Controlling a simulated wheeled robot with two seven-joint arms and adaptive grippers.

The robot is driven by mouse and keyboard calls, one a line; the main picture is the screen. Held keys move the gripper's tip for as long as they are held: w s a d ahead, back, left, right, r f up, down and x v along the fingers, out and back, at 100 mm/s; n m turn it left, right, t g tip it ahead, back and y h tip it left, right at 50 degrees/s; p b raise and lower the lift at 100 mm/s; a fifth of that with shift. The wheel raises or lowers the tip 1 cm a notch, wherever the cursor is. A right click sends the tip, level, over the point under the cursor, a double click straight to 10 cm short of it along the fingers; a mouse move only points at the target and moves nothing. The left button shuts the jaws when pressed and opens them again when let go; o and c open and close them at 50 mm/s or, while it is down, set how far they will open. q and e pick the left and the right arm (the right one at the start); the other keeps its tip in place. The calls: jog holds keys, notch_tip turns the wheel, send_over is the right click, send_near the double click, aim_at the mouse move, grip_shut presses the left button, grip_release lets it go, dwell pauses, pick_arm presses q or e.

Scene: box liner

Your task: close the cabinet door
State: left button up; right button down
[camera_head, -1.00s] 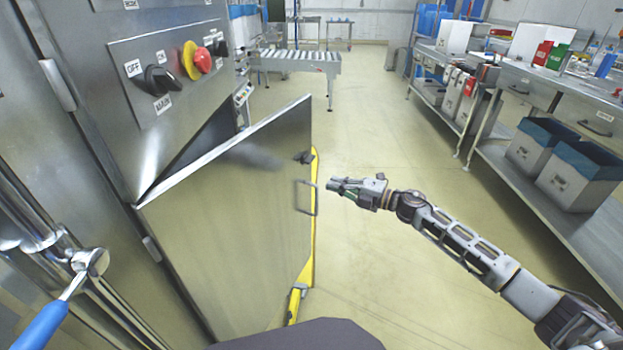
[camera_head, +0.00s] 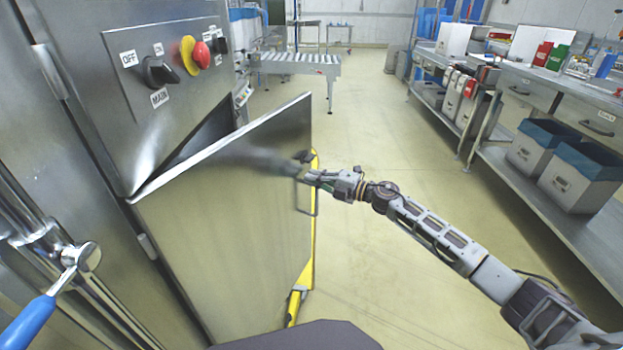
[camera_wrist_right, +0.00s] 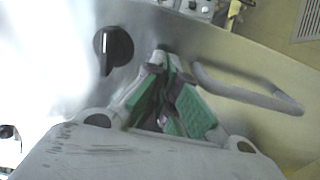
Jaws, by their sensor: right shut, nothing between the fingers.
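The cabinet door (camera_head: 225,225) is a metal panel that stands ajar, swung out from the steel cabinet (camera_head: 85,120). Near its free edge are a bar handle (camera_head: 315,198) and a dark knob. In the right wrist view, the handle (camera_wrist_right: 245,95) lies right of my fingers and the black knob (camera_wrist_right: 113,46) lies left of them. My right gripper (camera_head: 306,177) is shut and empty, at the door's outer face by the upper end of the handle. I cannot tell whether it touches the door. My left gripper is not in view.
A control panel (camera_head: 172,65) with a black switch and a red button sits above the door. A yellow object (camera_head: 296,303) stands on the floor behind the door. A long workbench (camera_head: 545,190) with bins runs along the right. The floor between is clear.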

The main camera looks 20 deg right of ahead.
jog(key=shift+w+a, duration=0.25)
jog(key=shift+a, duration=0.05)
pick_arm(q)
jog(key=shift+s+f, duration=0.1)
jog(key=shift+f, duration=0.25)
pick_arm(e)
jog(key=shift+w+a, duration=0.1)
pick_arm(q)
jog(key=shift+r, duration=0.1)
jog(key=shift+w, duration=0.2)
pick_arm(e)
jog(key=shift+w+a, duration=0.1)
